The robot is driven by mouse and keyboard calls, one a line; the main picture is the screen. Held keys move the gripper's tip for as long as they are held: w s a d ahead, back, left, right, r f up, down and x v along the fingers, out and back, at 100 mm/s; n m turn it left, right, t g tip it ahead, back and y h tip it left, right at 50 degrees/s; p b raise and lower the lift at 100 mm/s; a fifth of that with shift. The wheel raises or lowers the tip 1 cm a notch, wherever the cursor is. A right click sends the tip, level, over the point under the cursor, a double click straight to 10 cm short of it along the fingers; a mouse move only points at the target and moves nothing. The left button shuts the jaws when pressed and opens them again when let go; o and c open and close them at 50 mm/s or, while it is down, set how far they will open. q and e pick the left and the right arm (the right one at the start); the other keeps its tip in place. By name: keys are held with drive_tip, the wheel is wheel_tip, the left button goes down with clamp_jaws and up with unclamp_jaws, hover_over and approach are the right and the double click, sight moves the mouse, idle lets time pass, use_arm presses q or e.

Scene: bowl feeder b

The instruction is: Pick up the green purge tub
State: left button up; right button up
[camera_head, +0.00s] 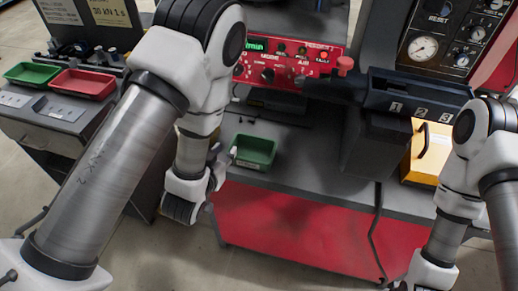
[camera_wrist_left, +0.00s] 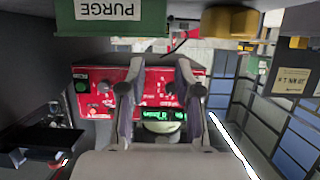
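The green purge tub (camera_head: 253,150) sits upright on the grey bench top, toward its front left. In the left wrist view, the tub (camera_wrist_left: 110,18) shows upside down at the top edge with its PURGE label. My left gripper (camera_head: 217,160) is just left of the tub, apart from it, and partly hidden by its own wrist. In the left wrist view, my left gripper (camera_wrist_left: 153,82) has its two fingers spread with nothing between them. My right arm comes in from the right, but its fingers are not visible.
A red control panel (camera_head: 290,62) stands behind the tub. A dark numbered rack (camera_head: 415,92) and a yellow box (camera_head: 428,153) are to the right. A green tray (camera_head: 32,74) and a red tray (camera_head: 82,84) lie on another bench at left.

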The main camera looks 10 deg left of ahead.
sight(233, 143)
use_arm(q)
drive_tip(key=x, duration=0.3)
drive_tip(key=f+p+x, duration=0.1)
drive_tip(key=x, duration=0.3)
drive_tip(key=shift+s+a, duration=0.15)
drive_tip(key=shift+s, duration=0.1)
drive_tip(key=shift+s+a, duration=0.1)
clamp_jaws()
